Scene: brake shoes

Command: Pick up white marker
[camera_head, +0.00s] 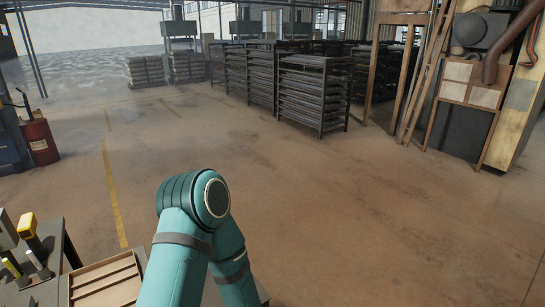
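I cannot make out a white marker for sure. At the lower left corner, a dark workbench (68,246) carries a yellow-topped item (27,226), a small yellow-tipped item (11,267) and a small pale-tipped item (34,259). They are small and partly cut off by the frame edge, so I cannot tell what they are. Neither of my grippers is in view. Only a bent teal arm of mine shows at the bottom, and it hides part of the bench area.
A wooden compartment tray (107,279) lies beside the dark bench, left of my arm. A red barrel (40,142) stands at the far left. Dark racks (316,95) stand at the back, and a wooden ladder (425,75) at the right. The floor ahead is clear.

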